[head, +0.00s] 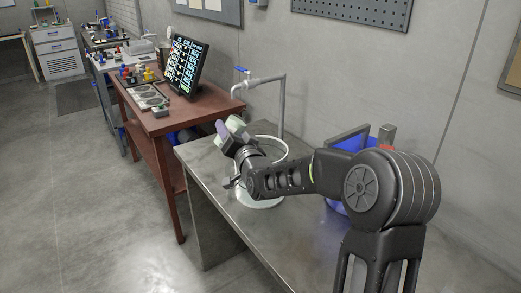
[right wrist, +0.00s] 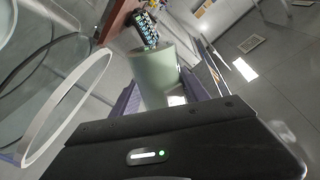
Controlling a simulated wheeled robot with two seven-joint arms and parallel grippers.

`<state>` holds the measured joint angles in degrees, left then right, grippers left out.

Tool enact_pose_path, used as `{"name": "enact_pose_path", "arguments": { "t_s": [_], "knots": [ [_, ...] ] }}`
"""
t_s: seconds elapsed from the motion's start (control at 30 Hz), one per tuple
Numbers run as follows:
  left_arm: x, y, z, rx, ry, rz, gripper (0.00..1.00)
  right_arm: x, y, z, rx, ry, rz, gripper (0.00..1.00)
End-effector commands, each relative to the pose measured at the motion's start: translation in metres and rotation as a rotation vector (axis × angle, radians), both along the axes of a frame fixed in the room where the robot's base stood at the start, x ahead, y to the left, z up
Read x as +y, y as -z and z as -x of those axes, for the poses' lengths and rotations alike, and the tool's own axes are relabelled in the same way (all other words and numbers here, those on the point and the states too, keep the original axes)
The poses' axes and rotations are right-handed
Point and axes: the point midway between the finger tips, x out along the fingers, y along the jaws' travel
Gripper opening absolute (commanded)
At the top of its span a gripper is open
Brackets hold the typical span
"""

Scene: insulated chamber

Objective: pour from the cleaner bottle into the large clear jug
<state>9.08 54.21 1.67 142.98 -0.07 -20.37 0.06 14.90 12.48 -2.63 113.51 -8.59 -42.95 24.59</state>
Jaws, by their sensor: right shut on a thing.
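My right gripper (head: 230,130) is shut on a pale green bottle, the cleaner bottle (head: 236,124), high over the grey table. In the right wrist view the bottle (right wrist: 152,76) sits between the purple finger pads and looks tilted; its mouth cannot be made out. The large clear jug (head: 287,143) stands on the table, partly hidden behind my right arm, with a pale rim and a white base. In the right wrist view its rim (right wrist: 68,108) is a large ring left of the bottle, apart from it in the picture. Liquid is not visible. My left gripper is not in view.
A grey pipe with a blue-handled tap (head: 282,95) rises behind the jug. A blue container (head: 352,143) is partly hidden behind my right arm. A red-brown table (head: 185,125) with a screen (head: 184,65) and small items adjoins at left. The grey table's front left (head: 205,160) is bare.

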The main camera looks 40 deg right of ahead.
Motion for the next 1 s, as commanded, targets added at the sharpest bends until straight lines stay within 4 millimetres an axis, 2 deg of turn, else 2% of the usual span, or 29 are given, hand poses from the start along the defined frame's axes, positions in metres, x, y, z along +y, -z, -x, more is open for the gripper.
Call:
{"name": "enact_pose_path", "arguments": {
  "t_s": [1.0],
  "knots": [
    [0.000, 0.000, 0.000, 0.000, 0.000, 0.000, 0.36, 0.001, 0.008, 0.000, -0.026, 0.000, -0.077, 0.00]
  ]
}}
